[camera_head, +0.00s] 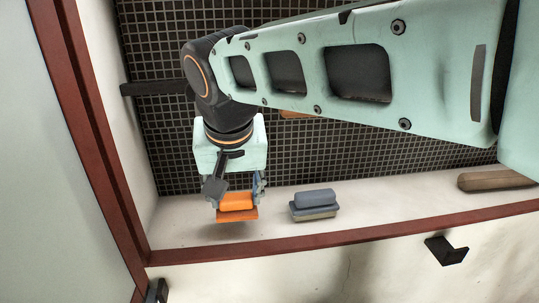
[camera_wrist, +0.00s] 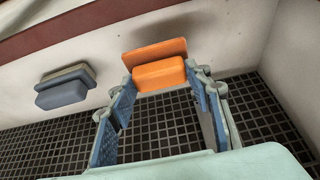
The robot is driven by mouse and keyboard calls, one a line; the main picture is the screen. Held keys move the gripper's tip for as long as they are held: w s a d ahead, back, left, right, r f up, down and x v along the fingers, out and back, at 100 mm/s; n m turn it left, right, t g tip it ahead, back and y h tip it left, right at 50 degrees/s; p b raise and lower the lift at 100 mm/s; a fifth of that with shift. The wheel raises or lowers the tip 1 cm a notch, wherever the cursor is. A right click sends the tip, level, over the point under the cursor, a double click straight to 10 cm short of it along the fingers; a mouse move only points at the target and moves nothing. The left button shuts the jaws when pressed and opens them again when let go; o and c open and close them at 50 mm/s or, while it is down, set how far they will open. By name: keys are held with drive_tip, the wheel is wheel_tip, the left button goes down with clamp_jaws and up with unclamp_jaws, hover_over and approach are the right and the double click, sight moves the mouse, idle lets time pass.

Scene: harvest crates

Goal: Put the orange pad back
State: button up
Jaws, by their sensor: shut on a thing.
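The orange pad (camera_head: 237,201) has a block-like upper part on a wider flat orange part. My gripper (camera_head: 236,192) is shut on it, and the pad is at the white ledge. A shadow shows on the ledge under it, but I cannot tell whether it touches. In the wrist view the orange pad (camera_wrist: 158,73) sits between the tips of the two blue-lined fingers (camera_wrist: 160,80).
A blue-grey pad (camera_head: 314,199) lies on the white ledge (camera_head: 185,217), right of the orange one. A brown object (camera_head: 495,180) lies farther right. A red-brown rim (camera_head: 330,238) borders the ledge. Black hooks (camera_head: 446,250) stick out below. Dark mesh (camera_head: 160,130) lies behind.

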sight(234, 201)
drive_tip(key=shift+s+b+x, duration=0.15)
drive_tip(key=shift+b+x, duration=0.4)
drive_tip(key=shift+x, duration=0.3)
drive_tip(key=shift+s+b+x, duration=0.15)
drive_tip(key=shift+b+x, duration=0.4)
drive_tip(key=shift+x, duration=0.3)
drive_tip(key=shift+f, duration=0.1)
drive_tip(key=shift+f, duration=0.15)
drive_tip(key=o, duration=1)
